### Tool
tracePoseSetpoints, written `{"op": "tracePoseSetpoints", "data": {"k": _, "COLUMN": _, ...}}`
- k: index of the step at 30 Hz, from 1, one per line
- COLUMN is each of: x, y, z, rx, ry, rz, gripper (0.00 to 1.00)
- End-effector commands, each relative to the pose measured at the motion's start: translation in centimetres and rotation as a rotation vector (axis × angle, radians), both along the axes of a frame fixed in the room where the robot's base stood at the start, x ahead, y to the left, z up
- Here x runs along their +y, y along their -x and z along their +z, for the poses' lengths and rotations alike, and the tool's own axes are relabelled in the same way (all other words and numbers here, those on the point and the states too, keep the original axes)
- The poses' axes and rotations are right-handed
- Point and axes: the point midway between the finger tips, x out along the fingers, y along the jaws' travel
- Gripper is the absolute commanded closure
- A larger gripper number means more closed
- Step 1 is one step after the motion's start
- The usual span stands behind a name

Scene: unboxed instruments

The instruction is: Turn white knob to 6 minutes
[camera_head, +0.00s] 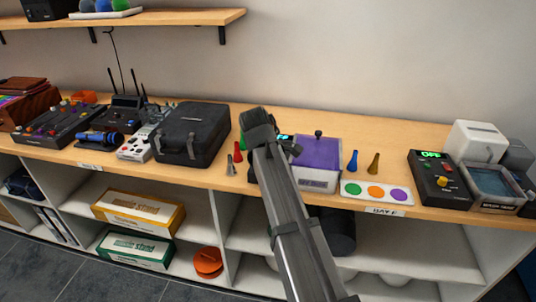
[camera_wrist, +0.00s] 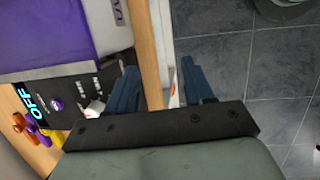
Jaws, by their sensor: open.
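The white knob (camera_wrist: 94,109) shows in the wrist view on a dark panel (camera_wrist: 72,92) with a lit "OFF" display (camera_wrist: 38,106) and a small purple knob (camera_wrist: 57,104). My gripper (camera_wrist: 160,88) is open, with its two blue-grey fingers apart. The white knob is outside the gap, just left of the left finger, and partly hidden by the gripper. The right finger shows over the floor beyond the table edge. In the head view my arm covers most of this device; only a bit of its lit display (camera_head: 284,137) shows.
A purple-topped device (camera_head: 318,153) stands right of my arm. A black case (camera_head: 192,134) and small cones (camera_head: 231,166) are to the left. Another dark box (camera_head: 440,182) with a green "OFF" display and yellow knob is at right. The wooden table edge (camera_wrist: 150,55) runs between the fingers.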

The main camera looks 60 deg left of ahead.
Motion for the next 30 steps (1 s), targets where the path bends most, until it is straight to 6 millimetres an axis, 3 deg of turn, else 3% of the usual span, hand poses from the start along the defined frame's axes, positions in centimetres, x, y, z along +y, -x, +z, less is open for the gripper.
{"op": "tracePoseSetpoints", "data": {"k": 1, "x": 1.9, "y": -0.1, "z": 2.3, "rx": 0.011, "ry": -0.023, "rz": 0.018, "gripper": 0.48}}
{"op": "tracePoseSetpoints", "data": {"k": 6, "x": 5.2, "y": 0.4, "z": 8.4, "rx": 0.050, "ry": -0.083, "rz": 0.080, "gripper": 0.48}}
{"op": "tracePoseSetpoints", "data": {"k": 15, "x": 9.0, "y": 0.5, "z": 15.7, "rx": 0.112, "ry": -0.148, "rz": 0.136, "gripper": 0.48}}
{"op": "tracePoseSetpoints", "data": {"k": 24, "x": 11.1, "y": -3.6, "z": 14.3, "rx": 0.236, "ry": -0.116, "rz": 0.015, "gripper": 0.48}}
{"op": "tracePoseSetpoints", "data": {"k": 30, "x": 11.3, "y": -4.6, "z": 13.2, "rx": 0.269, "ry": -0.103, "rz": -0.021, "gripper": 0.48}}
